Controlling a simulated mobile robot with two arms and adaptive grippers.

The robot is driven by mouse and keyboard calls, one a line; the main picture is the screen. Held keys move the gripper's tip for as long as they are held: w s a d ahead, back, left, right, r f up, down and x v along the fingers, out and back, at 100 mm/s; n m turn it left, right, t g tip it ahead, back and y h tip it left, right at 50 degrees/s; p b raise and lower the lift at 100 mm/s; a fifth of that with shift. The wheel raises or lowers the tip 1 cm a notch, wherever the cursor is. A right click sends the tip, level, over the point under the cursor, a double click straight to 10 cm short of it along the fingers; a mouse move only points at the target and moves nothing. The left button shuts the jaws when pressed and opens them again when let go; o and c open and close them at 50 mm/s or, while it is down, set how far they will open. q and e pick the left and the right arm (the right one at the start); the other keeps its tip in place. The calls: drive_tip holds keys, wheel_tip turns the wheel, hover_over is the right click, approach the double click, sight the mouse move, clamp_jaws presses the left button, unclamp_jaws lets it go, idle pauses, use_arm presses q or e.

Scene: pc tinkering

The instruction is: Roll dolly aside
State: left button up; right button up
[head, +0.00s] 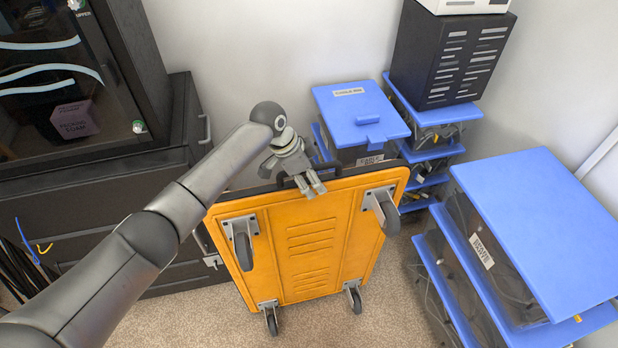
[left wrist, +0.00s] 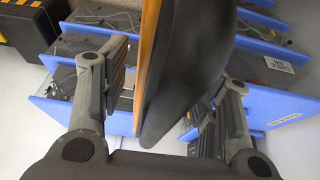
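The dolly (head: 312,240) is an orange panel with a dark edge and grey caster wheels. It stands tilted up on the carpet, with its wheeled underside towards me. My left gripper (head: 312,188) is at the dolly's top edge. In the left wrist view, the fingers of my left gripper (left wrist: 172,95) are spread, one on each side of the dolly's dark edge (left wrist: 185,70). A gap shows between the left finger and the orange side; contact on the other side cannot be made out. My right gripper is not in view.
A dark cabinet (head: 100,215) stands at left. Behind the dolly is a blue-lidded bin (head: 362,112). Blue shelves with cables (head: 425,150) carry a black case (head: 448,55). A larger blue-topped rack (head: 540,215) stands at right. Some carpet (head: 395,300) is bare between dolly and rack.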

use_arm(q)
drive_tip(key=shift+a, duration=0.2)
drive_tip(key=v, duration=1.2)
drive_tip(key=shift+d, duration=0.1)
drive_tip(key=shift+f, duration=0.1)
